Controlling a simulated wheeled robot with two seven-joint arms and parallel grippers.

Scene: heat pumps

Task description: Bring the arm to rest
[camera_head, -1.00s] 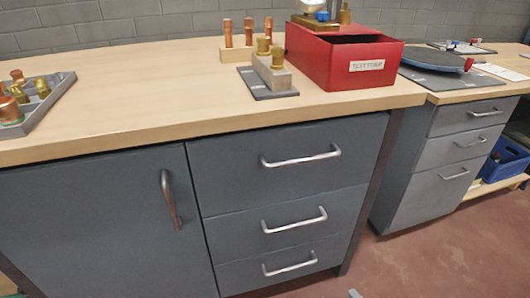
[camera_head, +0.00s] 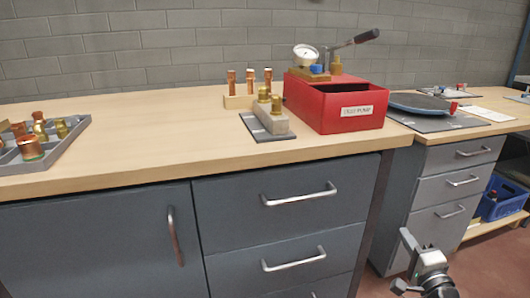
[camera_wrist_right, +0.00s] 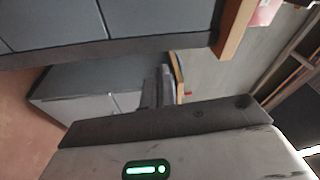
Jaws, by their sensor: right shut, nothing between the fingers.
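My right gripper (camera_head: 404,266) shows at the lower right of the head view, in front of the grey drawer cabinets and below the worktop. It is shut and holds nothing. In the right wrist view its fingers (camera_wrist_right: 157,88) are together, with the cabinet fronts beyond them. My left gripper is not in either view.
A wooden worktop (camera_head: 150,151) runs above grey drawers (camera_head: 276,212). On it are a red test pump box (camera_head: 318,105), a rack of copper fittings (camera_head: 249,101), a grey block with brass fittings (camera_head: 270,120) and a grey tray (camera_head: 70,143). A blue crate (camera_head: 505,198) sits low at right.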

